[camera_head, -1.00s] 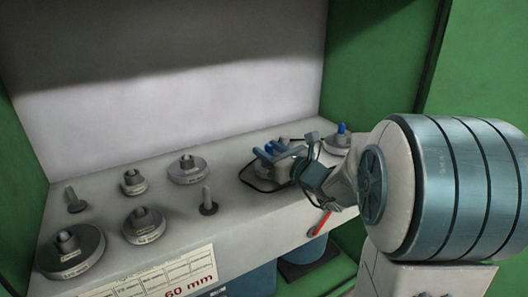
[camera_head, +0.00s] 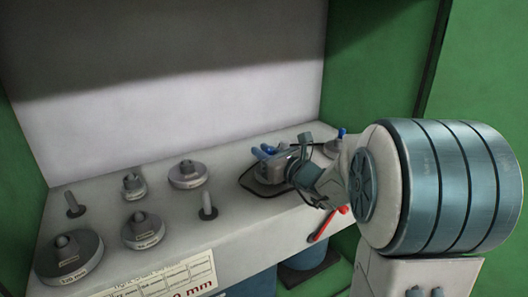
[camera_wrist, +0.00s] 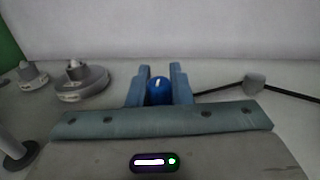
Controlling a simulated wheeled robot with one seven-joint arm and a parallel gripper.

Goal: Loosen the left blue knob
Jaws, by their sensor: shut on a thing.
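A blue knob (camera_wrist: 159,90) with a pale mark on top sits between the two blue fingers of my gripper (camera_wrist: 158,80) in the wrist view. The fingers are shut on it from both sides. In the head view my gripper (camera_head: 268,152) reaches over the right part of the light shelf, and the held knob is mostly hidden by the fingers and wrist. Another blue knob (camera_head: 342,132) stands further right, partly hidden behind my arm.
Several grey round weights, such as one at the front left (camera_head: 68,258), and upright pins (camera_head: 207,207) stand on the shelf (camera_head: 190,225). A black cable (camera_wrist: 290,92) lies beside the gripper. A red handle (camera_head: 322,224) is at the shelf front. Green walls (camera_head: 375,60) bound the space.

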